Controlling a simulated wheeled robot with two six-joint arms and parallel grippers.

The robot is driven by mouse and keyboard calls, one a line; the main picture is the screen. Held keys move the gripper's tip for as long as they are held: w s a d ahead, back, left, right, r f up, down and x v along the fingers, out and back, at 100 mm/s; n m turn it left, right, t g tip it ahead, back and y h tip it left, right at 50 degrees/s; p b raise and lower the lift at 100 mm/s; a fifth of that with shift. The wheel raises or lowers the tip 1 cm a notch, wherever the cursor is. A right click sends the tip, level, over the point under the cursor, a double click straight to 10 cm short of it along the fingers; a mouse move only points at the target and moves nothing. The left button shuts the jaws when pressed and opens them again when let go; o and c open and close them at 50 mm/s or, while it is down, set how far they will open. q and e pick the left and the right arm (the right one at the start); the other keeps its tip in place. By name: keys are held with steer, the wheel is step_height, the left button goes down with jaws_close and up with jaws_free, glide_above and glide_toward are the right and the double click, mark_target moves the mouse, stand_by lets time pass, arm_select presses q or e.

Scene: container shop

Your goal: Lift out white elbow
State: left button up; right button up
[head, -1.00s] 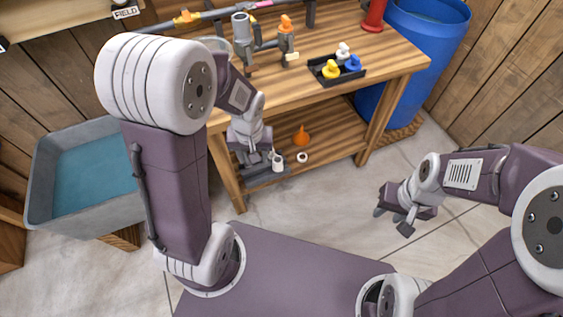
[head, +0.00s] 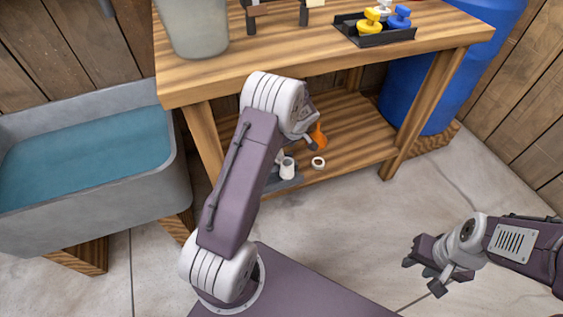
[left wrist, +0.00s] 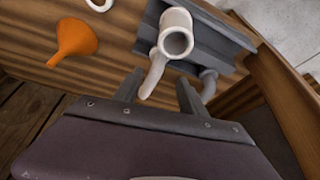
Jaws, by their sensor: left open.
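The white elbow (head: 287,168) is at the grey tray (head: 290,183) on the bench's lower shelf. In the left wrist view the white elbow (left wrist: 176,38) shows its round open mouth, and its other leg slants down toward my fingers. The grey tray (left wrist: 215,40) lies around and behind it. My left gripper (left wrist: 159,80) is open, one finger on either side of the elbow's lower leg, not closed on it. My right gripper (head: 422,276) is open and empty above the floor at the right.
An orange funnel (head: 318,137) and a white ring (head: 318,163) lie on the shelf near the tray. A grey fitting (left wrist: 208,82) is by the tray's edge. The wooden bench top (head: 230,75) overhangs the shelf. A water basin (head: 170,170) stands left, a blue barrel (head: 450,90) right.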

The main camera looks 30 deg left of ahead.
arm_select(q)
steer(key=b+x, duration=0.1)
steer(key=x, duration=0.2)
steer(key=shift+s+f+b, duration=0.1)
steer(key=shift+f+b, duration=0.1)
steer(key=shift+b, duration=0.2)
steer(key=shift+a+f, duration=0.1)
steer(key=shift+f, duration=0.1)
steer(key=b+x, duration=0.2)
steer(key=x, duration=0.1)
steer(key=b+x, duration=0.2)
steer(key=shift+w+f, duration=0.1)
steer(key=shift+w, duration=0.2)
jaws_close()
steer(key=shift+r+p, duration=0.35)
step_height(320, 180, up, 4)
steer(key=p, duration=0.3)
steer(key=shift+r, duration=0.2)
steer(key=d+r+p, duration=0.5)
steer(key=d+r, duration=0.1)
steer(key=d, duration=0.6)
